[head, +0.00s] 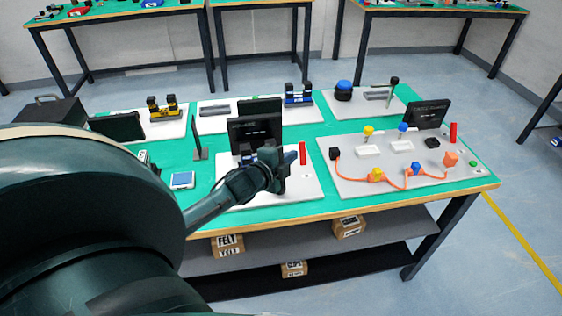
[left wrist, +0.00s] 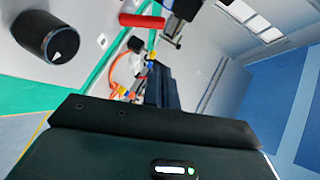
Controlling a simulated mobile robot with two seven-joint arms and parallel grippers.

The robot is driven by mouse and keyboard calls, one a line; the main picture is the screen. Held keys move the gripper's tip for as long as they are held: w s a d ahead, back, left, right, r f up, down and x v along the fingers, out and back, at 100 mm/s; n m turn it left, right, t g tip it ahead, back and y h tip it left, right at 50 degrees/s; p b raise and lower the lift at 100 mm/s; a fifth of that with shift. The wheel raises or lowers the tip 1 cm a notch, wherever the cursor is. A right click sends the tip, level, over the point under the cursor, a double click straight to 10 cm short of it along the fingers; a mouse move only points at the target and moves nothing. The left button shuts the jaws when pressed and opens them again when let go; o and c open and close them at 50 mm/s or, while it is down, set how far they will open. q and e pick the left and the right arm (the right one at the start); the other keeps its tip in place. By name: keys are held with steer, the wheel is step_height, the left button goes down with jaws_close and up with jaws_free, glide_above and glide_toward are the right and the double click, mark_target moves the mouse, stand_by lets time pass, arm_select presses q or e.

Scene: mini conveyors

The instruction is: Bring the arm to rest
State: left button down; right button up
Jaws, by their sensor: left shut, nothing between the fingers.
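My left arm (head: 215,205) comes in from the left in the head view and reaches over the green-topped table (head: 205,228). My left gripper (head: 287,165) is shut and empty. It is in front of a white board (head: 300,188) with a dark screen (head: 250,132) and a red cylinder (head: 302,153), and it hides part of that board. I cannot tell its exact height above the board. In the left wrist view a red cylinder (left wrist: 142,20) and a black cylinder (left wrist: 48,35) show near the top. My right gripper is in neither view.
To the right, a larger white board (head: 340,190) holds colored knobs, an orange cable (head: 393,184) and another dark screen (head: 428,114). More boards line the table's back. Boxes (head: 228,243) stand on the shelf below. Clear floor lies right of the table.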

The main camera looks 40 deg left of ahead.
arm_select(q)
steer(key=shift+r+v, duration=0.15)
steer(key=shift+v, duration=0.9)
steer(key=shift+r+v, duration=0.15)
steer(key=shift+v, duration=0.9)
steer(key=s+d+f+n+g+h, duration=0.1)
steer(key=s+d+f+n+g, duration=0.1)
steer(key=s+d+f+n, duration=0.4)
steer(key=s+d+f+n+g+h, duration=0.2)
steer(key=s+d+f+n, duration=0.4)
steer(key=s+d, duration=0.6)
steer(key=d+f+g, duration=0.1)
steer(key=d, duration=0.2)
steer(key=shift+s+d+f, duration=0.2)
steer(key=shift+d+f, duration=0.15)
steer(key=shift+d, duration=0.05)
